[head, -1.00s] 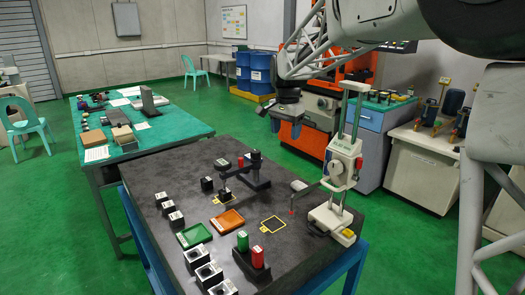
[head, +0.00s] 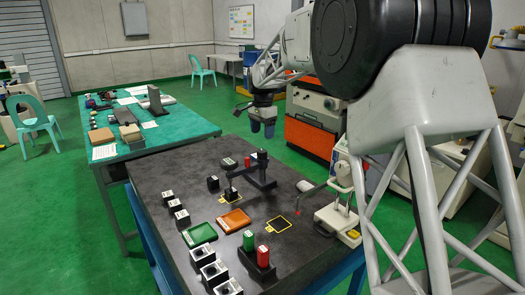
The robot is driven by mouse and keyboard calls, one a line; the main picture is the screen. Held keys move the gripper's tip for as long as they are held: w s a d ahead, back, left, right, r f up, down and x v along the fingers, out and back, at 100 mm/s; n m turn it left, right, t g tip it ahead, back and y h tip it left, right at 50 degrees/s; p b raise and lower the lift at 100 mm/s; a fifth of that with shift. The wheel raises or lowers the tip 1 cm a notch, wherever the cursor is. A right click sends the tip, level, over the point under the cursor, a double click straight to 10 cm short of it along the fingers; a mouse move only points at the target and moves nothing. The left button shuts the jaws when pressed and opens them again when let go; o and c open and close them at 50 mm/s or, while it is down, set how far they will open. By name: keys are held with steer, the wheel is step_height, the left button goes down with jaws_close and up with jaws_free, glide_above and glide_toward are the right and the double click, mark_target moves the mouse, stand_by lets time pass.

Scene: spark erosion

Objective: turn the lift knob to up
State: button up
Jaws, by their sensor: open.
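The white spark erosion machine (head: 343,174) stands at the right end of the dark table. My own arm covers most of its head and column, so I cannot make out the lift knob. Its base (head: 334,217) and a grey side arm (head: 314,191) with a red-tipped rod show to the left of my arm. My gripper (head: 262,129) is open and empty, pointing down, beyond the table's far edge and up and left of the machine in the picture.
On the dark table (head: 165,175) are a green tray (head: 199,234), an orange tray (head: 234,220), a black stand (head: 262,175), a block with green and red pieces (head: 257,258) and several small black-and-white blocks. A green-topped table (head: 180,130) stands behind left.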

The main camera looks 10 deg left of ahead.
mark_target(262, 151)
steer(key=shift+f, duration=3.9)
steer(key=shift+c, duration=0.4)
steer(key=c, duration=0.9)
steer(key=shift+o, duration=0.2)
